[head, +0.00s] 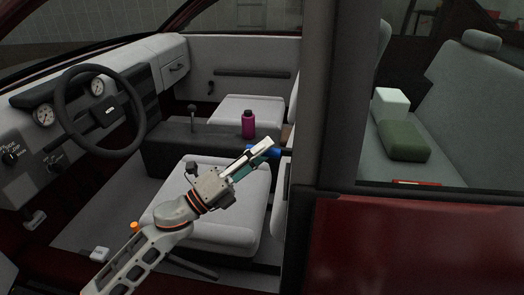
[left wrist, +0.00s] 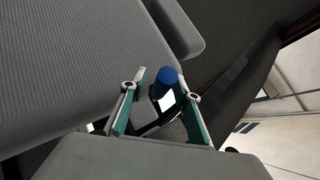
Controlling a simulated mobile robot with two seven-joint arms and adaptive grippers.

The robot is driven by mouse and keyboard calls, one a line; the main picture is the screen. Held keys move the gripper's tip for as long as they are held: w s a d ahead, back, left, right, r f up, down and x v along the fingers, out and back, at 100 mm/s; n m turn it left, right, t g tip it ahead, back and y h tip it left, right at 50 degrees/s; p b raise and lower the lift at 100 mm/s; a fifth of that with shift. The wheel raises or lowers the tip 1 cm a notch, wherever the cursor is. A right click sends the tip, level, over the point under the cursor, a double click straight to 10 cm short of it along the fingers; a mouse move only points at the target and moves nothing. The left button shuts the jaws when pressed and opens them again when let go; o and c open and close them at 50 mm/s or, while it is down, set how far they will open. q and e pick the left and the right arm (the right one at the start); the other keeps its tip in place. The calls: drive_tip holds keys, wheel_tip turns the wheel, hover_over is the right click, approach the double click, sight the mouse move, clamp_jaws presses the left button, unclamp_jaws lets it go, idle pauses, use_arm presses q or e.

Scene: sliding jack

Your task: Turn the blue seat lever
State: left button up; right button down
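The blue seat lever (head: 275,152) shows in the head view at the tip of my left gripper (head: 262,151), by the side of the front seat's backrest. In the left wrist view the lever's round blue end (left wrist: 163,82) lies between the fingertips of my left gripper (left wrist: 161,76). The fingers stand apart, one on each side of it, with a narrow gap at the left finger. I cannot tell if the right finger touches it. Part of the lever is hidden behind the fingers. My right gripper is in neither view.
The near grey seat (head: 235,225) lies under my left arm. A magenta bottle (head: 248,124) stands on the centre console (head: 185,150). The steering wheel (head: 99,110) is at left. The dark door pillar (head: 325,100) stands close right of the gripper. A green bag (head: 404,141) lies on the rear seat.

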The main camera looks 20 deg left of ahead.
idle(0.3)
use_arm(q)
drive_tip(key=v, duration=1.2)
